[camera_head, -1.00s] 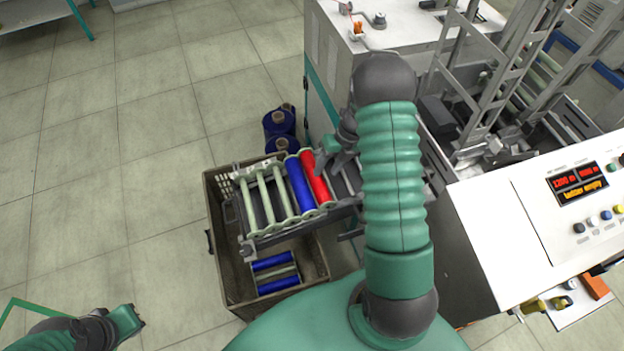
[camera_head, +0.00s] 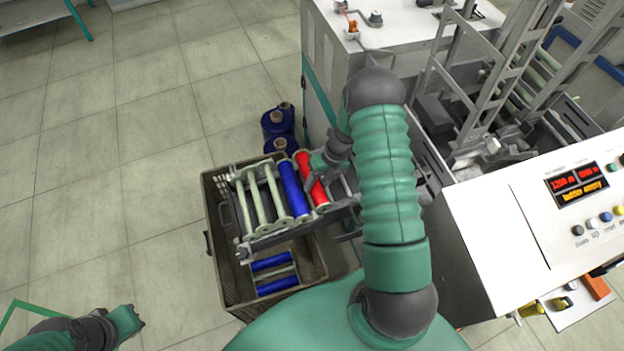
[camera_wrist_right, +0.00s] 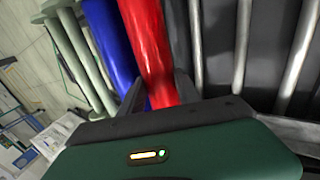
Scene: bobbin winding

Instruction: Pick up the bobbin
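A red bobbin (camera_head: 311,180) lies at the right end of a row on the tilted rack, beside a blue bobbin (camera_head: 293,188). My right gripper (camera_head: 322,162) is low at the red bobbin's upper part. In the right wrist view its dark fingers lie on either side of the red bobbin (camera_wrist_right: 148,45). A sliver of blue shows between the left finger and the red bobbin, so the gripper looks open around it. The fingertips' contact is hidden. My left gripper (camera_head: 132,318) is at the lower left, over the floor, far from the bobbins; its finger opening is unclear.
Several pale empty bobbins (camera_head: 254,203) lie left of the blue one. A brown crate (camera_head: 217,240) below holds more bobbins. Dark blue spools (camera_head: 278,128) stand on the floor behind. The machine with its panel (camera_head: 570,215) fills the right. Floor at left is clear.

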